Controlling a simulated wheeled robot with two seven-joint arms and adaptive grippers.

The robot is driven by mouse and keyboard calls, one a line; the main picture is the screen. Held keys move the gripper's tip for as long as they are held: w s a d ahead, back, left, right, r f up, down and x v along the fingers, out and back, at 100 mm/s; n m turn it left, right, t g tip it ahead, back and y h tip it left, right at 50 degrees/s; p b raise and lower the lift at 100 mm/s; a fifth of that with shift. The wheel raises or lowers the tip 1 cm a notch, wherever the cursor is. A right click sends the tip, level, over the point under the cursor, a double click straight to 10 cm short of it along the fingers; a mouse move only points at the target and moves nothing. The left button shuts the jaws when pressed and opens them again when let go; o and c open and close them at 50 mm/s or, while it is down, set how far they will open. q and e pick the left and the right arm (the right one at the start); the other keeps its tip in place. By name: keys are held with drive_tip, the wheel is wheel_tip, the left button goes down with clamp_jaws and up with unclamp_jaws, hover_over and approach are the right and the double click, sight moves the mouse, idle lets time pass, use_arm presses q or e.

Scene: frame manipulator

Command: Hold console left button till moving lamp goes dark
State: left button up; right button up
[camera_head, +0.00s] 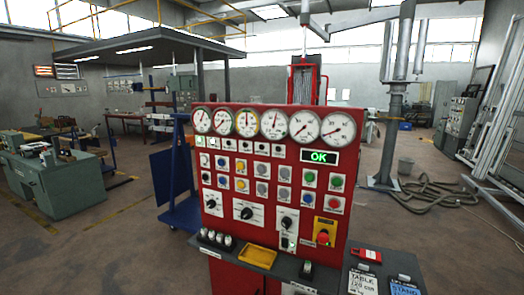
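The red console (270,205) stands in the middle of the head view, facing me. Its panel carries rows of round buttons or lamps in grey, yellow, blue, green and red, including a green one (337,182) and a red one (334,202). Small square lamps (213,142) sit below the gauges, and the leftmost ones look lit green. A display (319,156) reads OK in green. Labels are too small to read, so I cannot tell which is the left button or the moving lamp. Neither of my grippers is in view.
Several round gauges (248,123) line the console's top. A red mushroom button (323,237) sits at lower right. A dark ledge juts out below, holding a yellow tray (259,256). A red device (366,255) and two labelled cards lie at right. A blue cart (183,213) stands behind left.

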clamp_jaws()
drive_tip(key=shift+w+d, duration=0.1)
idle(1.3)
